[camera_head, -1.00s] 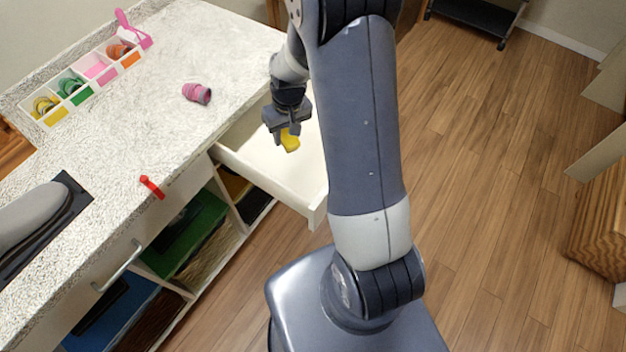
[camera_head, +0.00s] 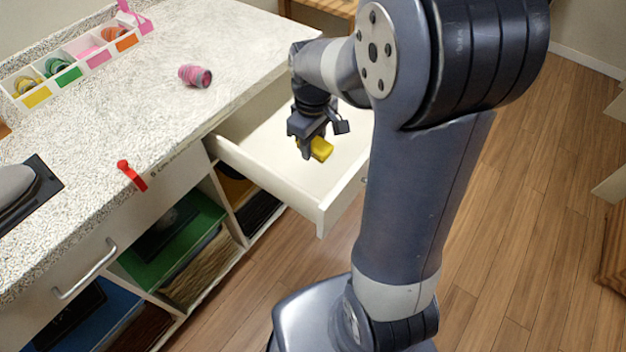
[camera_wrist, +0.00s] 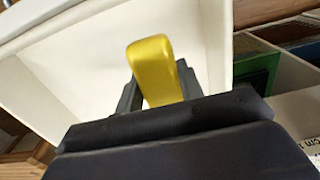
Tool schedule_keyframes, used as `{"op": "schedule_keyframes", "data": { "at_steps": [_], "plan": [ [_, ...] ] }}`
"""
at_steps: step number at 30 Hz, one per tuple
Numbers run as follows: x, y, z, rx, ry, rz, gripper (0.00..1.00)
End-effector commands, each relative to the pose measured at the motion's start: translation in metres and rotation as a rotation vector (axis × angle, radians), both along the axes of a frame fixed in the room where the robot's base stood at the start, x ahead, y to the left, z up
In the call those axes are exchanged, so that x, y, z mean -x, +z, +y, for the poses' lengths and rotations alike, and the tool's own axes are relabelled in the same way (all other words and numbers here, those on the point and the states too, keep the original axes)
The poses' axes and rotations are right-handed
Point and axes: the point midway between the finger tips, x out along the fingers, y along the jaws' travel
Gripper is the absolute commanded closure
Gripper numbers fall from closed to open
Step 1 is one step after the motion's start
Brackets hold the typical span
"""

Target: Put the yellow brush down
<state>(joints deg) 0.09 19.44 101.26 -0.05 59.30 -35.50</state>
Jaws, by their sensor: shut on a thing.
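The yellow brush (camera_head: 321,149) is held between the fingers of my gripper (camera_head: 311,146), over the open white drawer (camera_head: 262,178). In the wrist view the yellow brush (camera_wrist: 154,66) shows between the two dark fingers of my gripper (camera_wrist: 156,90), with the pale drawer floor (camera_wrist: 85,75) behind it. The brush looks held above the drawer floor; how high is hard to tell. Only its yellow part shows, and the rest is hidden by the gripper.
The speckled counter (camera_head: 120,110) holds a pink-and-grey roll (camera_head: 195,76), a red object (camera_head: 131,175) at its edge and a divided tray (camera_head: 84,68) with coloured labels. Shelves with a green bin (camera_head: 172,240) lie below. The drawer looks empty.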

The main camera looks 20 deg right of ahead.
Motion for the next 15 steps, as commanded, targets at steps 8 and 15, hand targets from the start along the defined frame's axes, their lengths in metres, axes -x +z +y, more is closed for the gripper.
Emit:
{"op": "schedule_keyframes", "data": {
  "at_steps": [8,15],
  "plan": [
    [0.001,-0.022,0.000,-0.001,-0.001,0.006,1.00],
    [0.000,-0.051,0.000,0.000,-0.002,0.001,1.00]
  ]
}}
